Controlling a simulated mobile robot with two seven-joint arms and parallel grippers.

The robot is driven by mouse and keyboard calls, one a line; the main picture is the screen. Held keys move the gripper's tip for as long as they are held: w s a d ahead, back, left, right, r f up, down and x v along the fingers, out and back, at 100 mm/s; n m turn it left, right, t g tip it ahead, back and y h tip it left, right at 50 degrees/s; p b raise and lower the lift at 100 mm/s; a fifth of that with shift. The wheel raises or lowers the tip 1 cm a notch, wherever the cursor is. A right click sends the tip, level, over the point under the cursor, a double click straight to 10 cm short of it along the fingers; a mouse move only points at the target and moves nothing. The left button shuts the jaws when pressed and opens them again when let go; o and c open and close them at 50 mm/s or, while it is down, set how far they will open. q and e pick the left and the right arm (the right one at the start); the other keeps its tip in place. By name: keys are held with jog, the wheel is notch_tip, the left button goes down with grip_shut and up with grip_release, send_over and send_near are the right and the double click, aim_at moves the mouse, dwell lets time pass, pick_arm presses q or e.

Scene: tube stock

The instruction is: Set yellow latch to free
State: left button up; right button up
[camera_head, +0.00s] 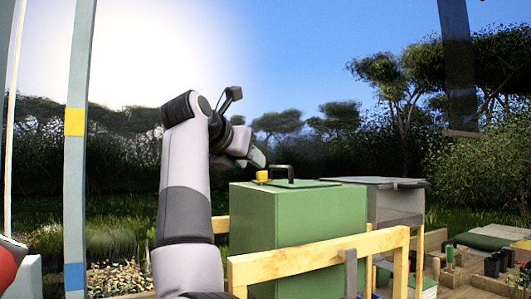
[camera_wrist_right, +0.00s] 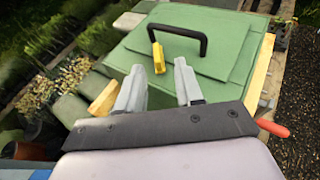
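The yellow latch (camera_head: 262,176) is a small block on top of the green box (camera_head: 300,222), beside a black handle (camera_head: 283,169). In the right wrist view the latch (camera_wrist_right: 158,57) is an elongated yellow piece near the left end of the black handle (camera_wrist_right: 190,30), on the green lid (camera_wrist_right: 225,60). My right gripper (camera_head: 259,159) hangs just above and left of the latch. In the wrist view its two grey fingers (camera_wrist_right: 160,66) are apart, with the latch's near end appearing between the tips; contact cannot be told. My left gripper is not in view.
A yellow wooden rail (camera_head: 320,258) runs in front of the green box. A grey lidded box (camera_head: 395,207) stands behind it at the right. Further right a bench holds green slabs and several dark pots (camera_head: 492,264). A pale post (camera_head: 77,150) stands at the left.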

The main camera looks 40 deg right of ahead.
aim_at(264, 176)
jog(key=shift+n+y, duration=0.3)
jog(key=shift+y, duration=0.1)
jog(key=shift+w+p+x, duration=0.15)
jog(key=shift+p+x, duration=0.3)
jog(key=shift+x, duration=1.2)
jog(key=shift+w+p+x, duration=0.1)
jog(key=shift+p+x, duration=0.3)
jog(key=shift+x, duration=1.25)
jog(key=shift+a, duration=0.1)
grip_shut()
